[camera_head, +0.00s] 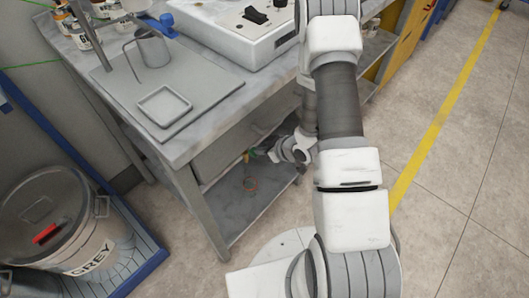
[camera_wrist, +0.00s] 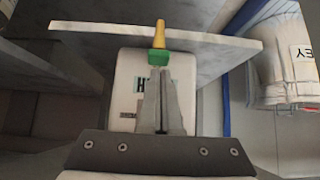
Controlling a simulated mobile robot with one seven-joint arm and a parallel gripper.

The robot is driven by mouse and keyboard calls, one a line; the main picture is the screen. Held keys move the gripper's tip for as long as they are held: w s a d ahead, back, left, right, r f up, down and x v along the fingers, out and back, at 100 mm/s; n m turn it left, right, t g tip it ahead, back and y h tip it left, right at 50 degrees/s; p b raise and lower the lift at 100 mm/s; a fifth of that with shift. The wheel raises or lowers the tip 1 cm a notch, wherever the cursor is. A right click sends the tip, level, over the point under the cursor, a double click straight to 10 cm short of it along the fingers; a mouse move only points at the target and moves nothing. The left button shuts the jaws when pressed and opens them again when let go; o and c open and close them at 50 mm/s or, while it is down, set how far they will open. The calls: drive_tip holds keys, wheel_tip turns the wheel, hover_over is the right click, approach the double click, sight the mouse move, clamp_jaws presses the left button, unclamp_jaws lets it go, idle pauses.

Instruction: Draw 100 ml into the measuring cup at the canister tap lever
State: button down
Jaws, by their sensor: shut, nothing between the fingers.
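My gripper (camera_wrist: 160,76) is shut and empty in the wrist view. Its fingertips are just below a green block with a yellow stem, apparently the tap lever (camera_wrist: 159,48); I cannot tell whether they touch it. A white canister (camera_wrist: 125,85) with a dark-lettered label is behind the fingers, partly hidden by them. In the head view my gripper (camera_head: 258,153) is low beside the table, near a small green and orange part.
The table (camera_head: 225,105) bears a grey metal cup (camera_head: 152,48) with a hooked handle, a square dish (camera_head: 164,104) and a machine with switches (camera_head: 240,30). The lower shelf (camera_head: 238,205) is beneath. A GREY-labelled bucket (camera_head: 85,245) stands at left. Floor at right is clear.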

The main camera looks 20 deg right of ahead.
drive_tip(key=p+v, duration=0.3)
drive_tip(key=v, duration=0.8)
drive_tip(key=shift+f, duration=0.2)
drive_tip(key=shift+s+d, duration=0.15)
drive_tip(key=shift+s, duration=0.05)
